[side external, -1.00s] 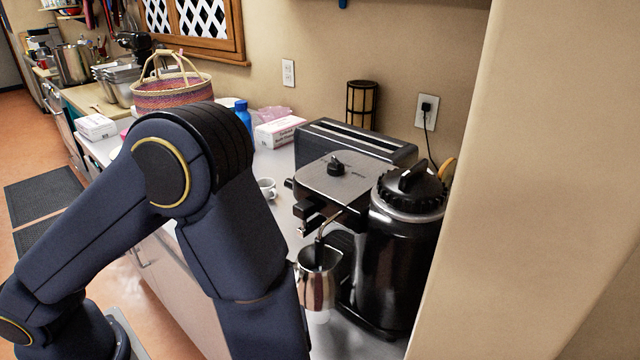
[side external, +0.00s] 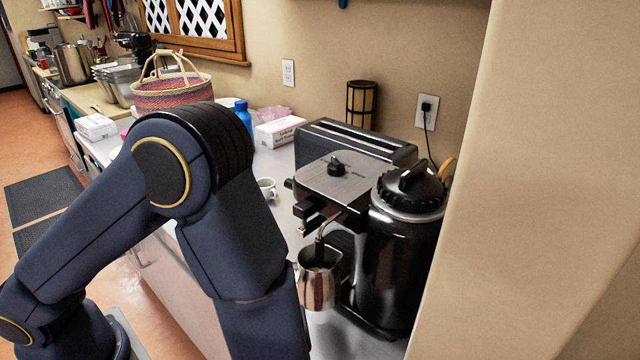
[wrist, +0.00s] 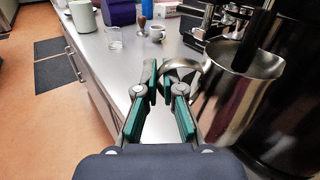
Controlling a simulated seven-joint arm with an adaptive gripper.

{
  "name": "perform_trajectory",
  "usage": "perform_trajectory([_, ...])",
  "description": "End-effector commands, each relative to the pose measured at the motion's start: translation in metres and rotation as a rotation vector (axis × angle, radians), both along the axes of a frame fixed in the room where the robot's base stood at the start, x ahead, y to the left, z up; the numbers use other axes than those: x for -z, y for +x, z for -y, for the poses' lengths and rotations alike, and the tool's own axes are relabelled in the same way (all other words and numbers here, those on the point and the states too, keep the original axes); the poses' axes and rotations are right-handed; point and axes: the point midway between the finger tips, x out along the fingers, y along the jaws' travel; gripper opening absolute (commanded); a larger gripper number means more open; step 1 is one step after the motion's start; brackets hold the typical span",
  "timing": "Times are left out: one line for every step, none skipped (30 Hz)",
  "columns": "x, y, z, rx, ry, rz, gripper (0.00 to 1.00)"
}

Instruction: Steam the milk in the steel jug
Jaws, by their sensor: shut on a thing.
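The steel jug (side external: 317,288) hangs under the front of the espresso machine (side external: 338,180), a little above the counter as far as I can tell. The steam wand (side external: 320,251) goes down into its mouth. In the wrist view the jug (wrist: 232,98) is at the right, roughly upright, with a dark tube (wrist: 252,42) reaching into it. My gripper (wrist: 164,88) is shut on the jug's handle (wrist: 180,68), on its left side. The milk inside cannot be made out. In the side view my arm hides my gripper.
A black grinder (side external: 405,245) stands close right of the machine, near the wall. A toaster (side external: 355,142) is behind. A white cup (side external: 266,188) is on the counter to the left. The wrist view also shows a clear glass (wrist: 114,38). The front counter edge is near my arm.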

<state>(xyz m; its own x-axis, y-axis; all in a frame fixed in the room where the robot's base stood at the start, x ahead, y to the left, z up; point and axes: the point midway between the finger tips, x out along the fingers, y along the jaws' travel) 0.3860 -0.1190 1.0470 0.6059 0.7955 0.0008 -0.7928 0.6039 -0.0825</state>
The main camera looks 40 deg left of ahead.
Motion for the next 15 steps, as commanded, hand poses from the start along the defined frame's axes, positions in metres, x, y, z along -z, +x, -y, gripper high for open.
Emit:
perform_trajectory([-0.0004, 0.0001, 0.0000, 0.000, 0.000, 0.001, 0.00])
perform_trajectory([-0.0004, 0.0001, 0.0000, 0.000, 0.000, 0.001, 0.00])
perform_trajectory([-0.0004, 0.0001, 0.0000, 0.000, 0.000, 0.001, 0.00])
perform_trajectory([-0.0004, 0.0001, 0.0000, 0.000, 0.000, 0.001, 0.00])
perform_trajectory([-0.0004, 0.0001, 0.0000, 0.000, 0.000, 0.001, 0.00])
perform_trajectory([-0.0004, 0.0001, 0.0000, 0.000, 0.000, 0.001, 0.00])
perform_trajectory([-0.0003, 0.0001, 0.0000, 0.000, 0.000, 0.001, 0.00])
perform_trajectory([-0.0001, 0.0001, 0.0000, 0.000, 0.000, 0.001, 0.00])
perform_trajectory([0.0006, 0.0001, 0.0001, 0.000, 0.000, 0.001, 0.00])
perform_trajectory([0.0014, 0.0001, 0.0001, 0.000, 0.000, 0.001, 0.00])
perform_trajectory([0.0024, 0.0002, 0.0001, 0.000, 0.000, 0.001, 0.00])
perform_trajectory([0.0040, 0.0001, 0.0002, 0.000, 0.000, 0.001, 0.00])
perform_trajectory([0.0053, 0.0002, 0.0003, 0.000, 0.000, 0.001, 0.00])
perform_trajectory([0.0066, 0.0003, 0.0003, 0.000, 0.000, 0.001, 0.00])
perform_trajectory([0.0083, 0.0003, 0.0004, 0.000, 0.001, 0.001, 0.00])
